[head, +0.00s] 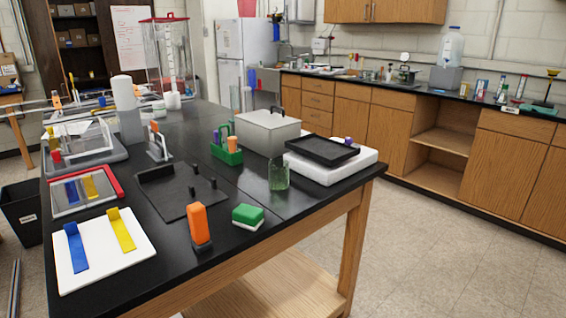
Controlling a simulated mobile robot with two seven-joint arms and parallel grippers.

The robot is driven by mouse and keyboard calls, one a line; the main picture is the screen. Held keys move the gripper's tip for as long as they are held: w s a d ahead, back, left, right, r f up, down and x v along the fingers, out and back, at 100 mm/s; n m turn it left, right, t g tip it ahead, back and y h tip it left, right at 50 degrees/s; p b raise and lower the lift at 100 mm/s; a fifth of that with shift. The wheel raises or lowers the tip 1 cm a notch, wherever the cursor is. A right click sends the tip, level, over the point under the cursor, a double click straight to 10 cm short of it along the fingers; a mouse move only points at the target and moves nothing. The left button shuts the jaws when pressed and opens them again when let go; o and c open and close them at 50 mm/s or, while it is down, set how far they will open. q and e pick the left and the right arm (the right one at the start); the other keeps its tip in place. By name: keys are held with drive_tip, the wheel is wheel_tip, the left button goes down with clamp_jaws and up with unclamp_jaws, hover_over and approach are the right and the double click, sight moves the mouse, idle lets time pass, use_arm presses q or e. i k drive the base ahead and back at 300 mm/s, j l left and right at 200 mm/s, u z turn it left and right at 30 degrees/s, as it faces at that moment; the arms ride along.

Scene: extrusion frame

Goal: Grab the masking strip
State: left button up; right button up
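Strips that could be the masking strip lie at the left end of the black table. A blue strip (77,247) and a yellow strip (121,229) lie apart on a white board (100,275) at the near left corner. Each has a squarish tab at its far end. Behind it, a red-edged tray (118,187) holds another blue strip (71,192) and yellow strip (90,187). I cannot tell which one is meant. Neither of my grippers is in view.
Right of the white board stand an orange-topped block (197,225) and a green-and-white sponge (248,216). A black plate with pegs (165,193) lies behind them. A glass jar (279,173) and a grey lidded box (262,133) stand further right. Floor is clear at right.

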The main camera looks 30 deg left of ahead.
sight(80, 263)
drive_tip(key=u, duration=2.1)
drive_tip(key=j+z, duration=0.15)
drive_tip(key=z, duration=0.3)
drive_tip(key=i+j+z, duration=0.1)
drive_tip(key=z, duration=0.35)
drive_tip(key=j+z, duration=0.2)
drive_tip(key=z, duration=0.25)
drive_tip(key=j+z, duration=0.25)
drive_tip(key=k+j+z, duration=0.1)
drive_tip(key=j+z, duration=0.15)
drive_tip(key=j, duration=0.15)
drive_tip(key=k+j+z, duration=0.1)
drive_tip(key=j, duration=0.3)
drive_tip(key=k+j+z, duration=0.1)
drive_tip(key=j, duration=0.8)
